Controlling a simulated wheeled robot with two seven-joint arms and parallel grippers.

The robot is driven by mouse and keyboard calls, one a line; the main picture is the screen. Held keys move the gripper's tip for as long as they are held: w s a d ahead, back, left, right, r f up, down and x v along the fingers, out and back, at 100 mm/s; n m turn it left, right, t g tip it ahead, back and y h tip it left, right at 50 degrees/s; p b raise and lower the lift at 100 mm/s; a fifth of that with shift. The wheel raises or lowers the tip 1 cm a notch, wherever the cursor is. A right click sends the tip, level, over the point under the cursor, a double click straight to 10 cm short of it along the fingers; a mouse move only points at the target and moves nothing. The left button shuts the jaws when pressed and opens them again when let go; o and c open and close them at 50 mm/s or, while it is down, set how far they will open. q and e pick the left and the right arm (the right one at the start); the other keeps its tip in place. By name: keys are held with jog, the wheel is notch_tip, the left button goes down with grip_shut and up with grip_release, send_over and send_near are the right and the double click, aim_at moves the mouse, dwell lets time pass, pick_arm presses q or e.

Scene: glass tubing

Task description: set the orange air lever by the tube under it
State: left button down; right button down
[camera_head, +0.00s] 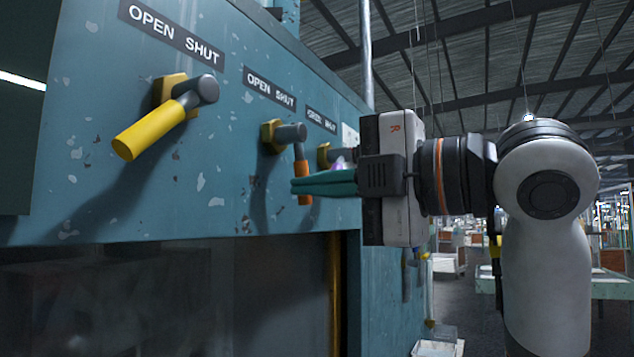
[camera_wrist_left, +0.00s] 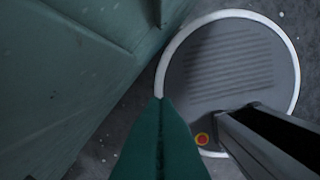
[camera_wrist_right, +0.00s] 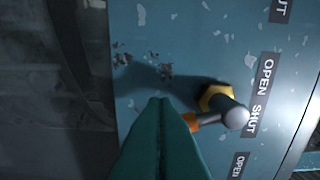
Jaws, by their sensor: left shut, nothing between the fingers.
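The orange lever (camera_head: 300,160) hangs down from a grey hub with a yellow base on the blue panel, below an OPEN SHUT label (camera_head: 270,89). My right gripper (camera_head: 294,186) is shut; its green fingers cross in front of the lever's lower part in the head view. In the right wrist view the lever (camera_wrist_right: 206,118) runs behind the right finger; whether they touch I cannot tell. My left gripper (camera_wrist_left: 162,101) is shut and empty, beside the machine's side and above the floor. I cannot make out a tube under the orange lever.
A yellow lever (camera_head: 150,130) sticks out at the left of the panel. A third lever (camera_head: 337,156) with a purple part is mostly hidden behind my right gripper. A dark window (camera_head: 170,300) lies below the panel, with a brass upright at its right edge.

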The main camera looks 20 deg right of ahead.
pick_arm(q)
jog(key=shift+w+a+r+p, duration=0.1)
jog(key=shift+a+r+p, duration=0.15)
jog(key=shift+r+p, duration=0.25)
jog(key=shift+w+a+r+p, duration=0.1)
jog(key=shift+a+r+p, duration=0.15)
jog(key=shift+r+p, duration=0.2)
pick_arm(e)
jog(key=shift+w+d+r, duration=0.15)
jog(key=shift+w+d, duration=0.25)
jog(key=shift+d, duration=0.2)
jog(key=shift+w+d+r, duration=0.15)
jog(key=shift+w+d, duration=0.25)
jog(key=shift+d, duration=0.15)
pick_arm(q)
jog(key=shift+d, duration=0.1)
